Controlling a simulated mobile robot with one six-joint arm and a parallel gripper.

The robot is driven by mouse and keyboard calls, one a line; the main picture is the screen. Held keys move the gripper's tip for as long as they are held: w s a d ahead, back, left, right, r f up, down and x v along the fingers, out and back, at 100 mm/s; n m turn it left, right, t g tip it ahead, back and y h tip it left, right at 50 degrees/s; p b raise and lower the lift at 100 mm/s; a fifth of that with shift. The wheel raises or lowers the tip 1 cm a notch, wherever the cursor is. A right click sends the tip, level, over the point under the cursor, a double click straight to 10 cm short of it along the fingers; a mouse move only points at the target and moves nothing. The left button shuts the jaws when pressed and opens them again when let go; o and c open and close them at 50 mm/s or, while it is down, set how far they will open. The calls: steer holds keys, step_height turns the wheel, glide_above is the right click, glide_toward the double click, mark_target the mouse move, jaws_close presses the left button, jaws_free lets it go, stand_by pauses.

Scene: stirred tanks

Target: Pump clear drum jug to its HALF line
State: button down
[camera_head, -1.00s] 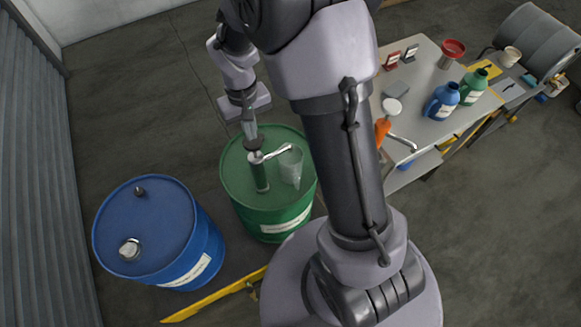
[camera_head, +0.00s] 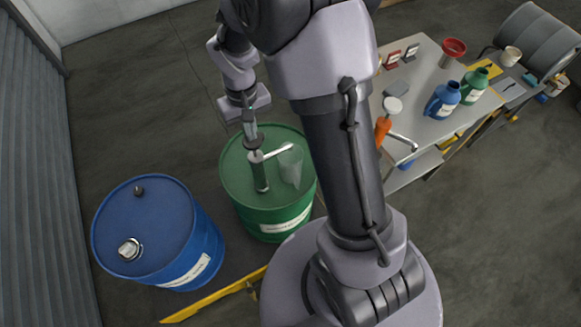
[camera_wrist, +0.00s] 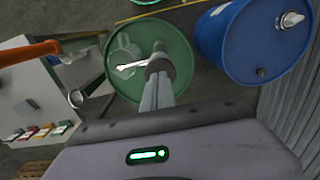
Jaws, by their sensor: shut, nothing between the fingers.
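A clear jug (camera_head: 291,165) stands on top of the green drum (camera_head: 235,185), under the spout end of a hand pump (camera_head: 260,172). The jug also shows in the wrist view (camera_wrist: 124,52), pale and see-through. Its HALF line and any liquid level are too small to tell. The pump stands upright in the drum top, with a dark knob (camera_head: 253,144) and a silver spout (camera_head: 275,152) pointing over the jug. My gripper (camera_head: 250,135) is shut and empty, pointing down right at the knob. In the wrist view its fingers (camera_wrist: 159,80) cover part of the pump; whether they touch it is unclear.
A blue drum (camera_head: 155,225) stands to the left, with a yellow bar (camera_head: 215,295) on the floor in front.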

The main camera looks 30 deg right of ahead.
steer(key=shift+f+b, duration=2.6)
steer(key=shift+f, duration=0.65)
step_height(320, 180, up, 8)
steer(key=p, duration=0.6)
steer(key=shift+f, duration=0.15)
steer(key=shift+f, duration=0.15)
steer(key=shift+f+b, duration=3.1)
steer(key=shift+f, duration=0.6)
step_height(320, 180, up, 8)
steer(key=p, duration=0.6)
steer(key=shift+f, duration=0.15)
steer(key=shift+f, duration=0.2)
steer(key=shift+f+b, duration=0.4)
steer(key=shift+b, duration=0.05)
